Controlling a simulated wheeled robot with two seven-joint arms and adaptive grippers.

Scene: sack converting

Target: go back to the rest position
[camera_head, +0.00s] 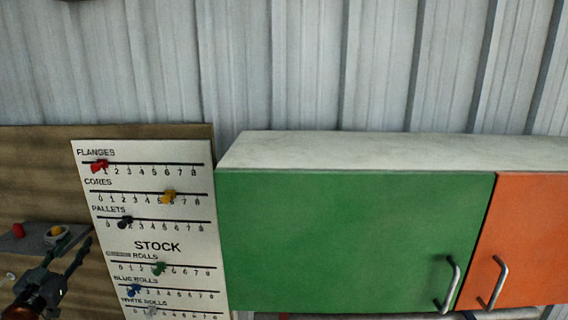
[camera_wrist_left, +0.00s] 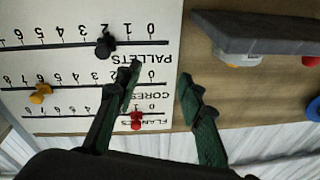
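My left gripper (camera_head: 66,262) is at the lower left of the head view, in front of the brown board and left of the white stock board (camera_head: 190,232). In the left wrist view my left gripper (camera_wrist_left: 158,84) has its two green-grey fingers spread apart with nothing between them. One finger overlaps the stock board's edge, close to the red slider (camera_wrist_left: 137,121); the other is over bare brown board. I cannot tell whether they touch. My right gripper is not in view.
The stock board carries a red (camera_head: 99,166), a yellow (camera_head: 168,196), a black (camera_head: 125,222) and several lower sliders. A grey shelf (camera_wrist_left: 262,32) with coloured buttons juts out beside the gripper. A green cabinet door (camera_head: 350,240) and an orange one (camera_head: 525,240) are at right.

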